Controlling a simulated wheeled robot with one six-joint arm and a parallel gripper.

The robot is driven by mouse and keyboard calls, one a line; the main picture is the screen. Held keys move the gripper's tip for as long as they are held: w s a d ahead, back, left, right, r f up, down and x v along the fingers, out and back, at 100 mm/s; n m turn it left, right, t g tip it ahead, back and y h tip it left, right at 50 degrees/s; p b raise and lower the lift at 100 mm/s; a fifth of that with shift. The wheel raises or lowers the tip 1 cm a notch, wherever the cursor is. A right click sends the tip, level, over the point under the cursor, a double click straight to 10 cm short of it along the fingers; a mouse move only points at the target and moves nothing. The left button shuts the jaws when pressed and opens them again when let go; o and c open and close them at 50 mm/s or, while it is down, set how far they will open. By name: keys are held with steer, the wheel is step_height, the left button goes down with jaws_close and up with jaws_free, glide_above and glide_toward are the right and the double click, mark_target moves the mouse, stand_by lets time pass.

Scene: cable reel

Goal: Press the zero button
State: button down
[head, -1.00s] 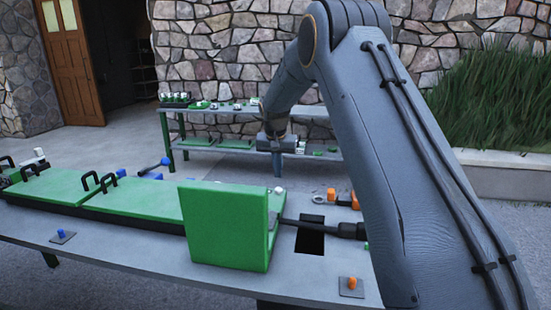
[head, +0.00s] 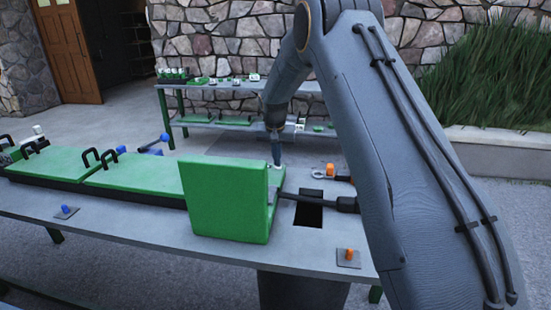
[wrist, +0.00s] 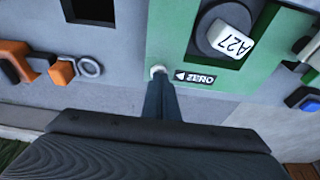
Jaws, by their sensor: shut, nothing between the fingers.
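The zero button is a small white round knob (wrist: 157,70) on the edge of a green panel (wrist: 170,45), left of a black label (wrist: 195,77) reading "ZERO" with an arrow pointing at it. My gripper (wrist: 161,84) is shut and empty. Its fingertips overlap the near side of the button in the wrist view; I cannot tell whether they touch or press it. In the head view my gripper (head: 276,157) points down behind the upright green plate (head: 225,200), at the panel's far right corner, and mostly hides the button.
A white block marked A27 (wrist: 232,43) sits on a dark round base on the panel. An orange clamp-like part (wrist: 62,72) with a grey ring lies left. A black rod (head: 325,203) crosses a dark square opening (head: 309,214) in the grey table (head: 150,225).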

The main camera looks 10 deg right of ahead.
steer(key=shift+s+f, duration=0.35)
steer(key=shift+f, duration=0.45)
steer(key=r, duration=0.2)
steer(key=r+p, duration=0.1)
steer(key=r, duration=0.1)
steer(key=r+p, duration=0.1)
steer(key=r, duration=0.1)
steer(key=shift+w+r, duration=0.25)
steer(key=b+v, duration=0.2)
steer(key=v, duration=0.7)
steer(key=shift+a, duration=0.1)
steer(key=s+f+n+g, duration=0.1)
steer(key=s+f, duration=0.4)
steer(key=s, duration=1.6)
steer(key=s+f+n+g+y, duration=0.1)
steer(key=s+f, duration=0.5)
steer(key=s, duration=1.6)
steer(key=n+g, duration=0.1)
steer(key=n, duration=0.1)
steer(key=shift+d+n, duration=0.25)
steer(key=shift+n, duration=0.05)
steer(key=shift+f, duration=0.1)
